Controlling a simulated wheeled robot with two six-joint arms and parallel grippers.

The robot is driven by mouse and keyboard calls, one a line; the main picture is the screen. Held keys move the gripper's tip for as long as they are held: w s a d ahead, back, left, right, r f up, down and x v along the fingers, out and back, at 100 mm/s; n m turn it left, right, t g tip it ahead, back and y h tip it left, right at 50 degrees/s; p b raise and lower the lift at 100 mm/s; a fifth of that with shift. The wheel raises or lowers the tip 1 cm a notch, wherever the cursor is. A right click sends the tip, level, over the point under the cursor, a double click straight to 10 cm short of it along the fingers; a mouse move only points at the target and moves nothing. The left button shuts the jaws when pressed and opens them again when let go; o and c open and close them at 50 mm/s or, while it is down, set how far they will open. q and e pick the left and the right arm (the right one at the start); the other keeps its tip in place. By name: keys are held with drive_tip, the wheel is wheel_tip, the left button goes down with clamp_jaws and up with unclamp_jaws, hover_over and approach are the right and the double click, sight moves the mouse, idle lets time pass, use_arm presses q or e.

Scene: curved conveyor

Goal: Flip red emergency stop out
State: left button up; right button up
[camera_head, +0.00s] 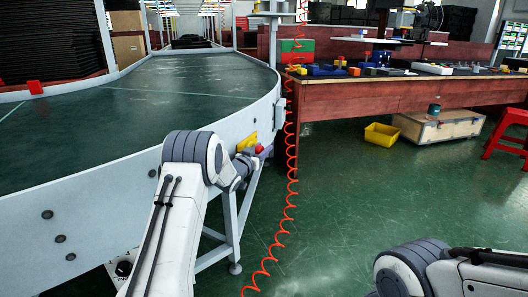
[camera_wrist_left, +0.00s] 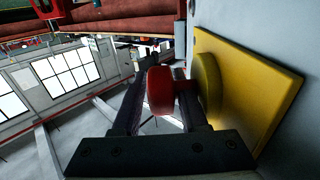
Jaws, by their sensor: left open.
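The red emergency stop (camera_head: 259,149) sits on a yellow plate (camera_head: 247,141) on the side of the conveyor. In the left wrist view the red knob (camera_wrist_left: 160,90) stands out from its round yellow base (camera_wrist_left: 208,88) on the yellow plate (camera_wrist_left: 258,80). My left gripper (camera_head: 254,158) is at the emergency stop. In the left wrist view its two dark fingers (camera_wrist_left: 160,103) are open, one on each side of the red knob. I cannot tell whether they touch it. My right gripper is out of view.
The curved green conveyor (camera_head: 180,90) fills the left, its pale side wall (camera_head: 120,178) close to my left arm. A coiled red hose (camera_head: 291,170) hangs just right of my left gripper.

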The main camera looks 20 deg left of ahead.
use_arm(q)
drive_tip(key=shift+w+d, duration=0.15)
drive_tip(key=shift+w, duration=0.5)
clamp_jaws()
idle(1.0)
